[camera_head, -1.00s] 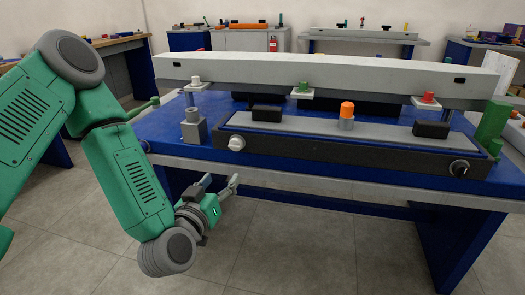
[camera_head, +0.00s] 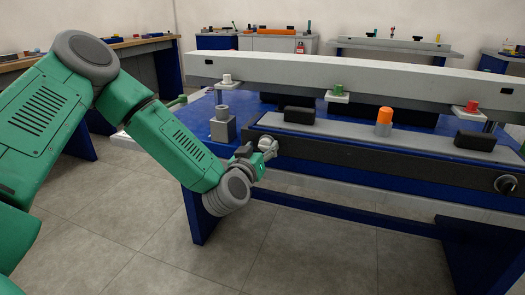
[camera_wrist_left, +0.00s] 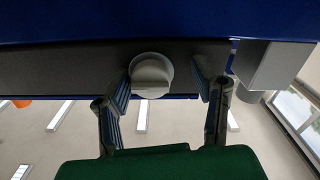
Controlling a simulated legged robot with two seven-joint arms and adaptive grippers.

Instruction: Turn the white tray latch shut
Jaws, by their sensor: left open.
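The white tray latch (camera_wrist_left: 151,75) is a round knob with a raised ridge, on the dark front face of the tray (camera_head: 380,160), near its left end. In the wrist view the ridge lies nearly level. My left gripper (camera_wrist_left: 163,76) is open, with one finger on each side of the latch. The left fingertip is close to the knob; the right one has a wider gap. I cannot tell whether either touches. In the head view my left gripper (camera_head: 260,150) is at the tray's left front and partly hides the latch. My right gripper is out of view.
A second round knob (camera_head: 506,184) sits at the tray's right end. The tray rests on a blue table (camera_head: 195,115) beside a grey block (camera_head: 222,129). A long pale beam (camera_head: 350,75) spans above. An orange-topped peg (camera_head: 384,117) stands on the tray. Floor in front is clear.

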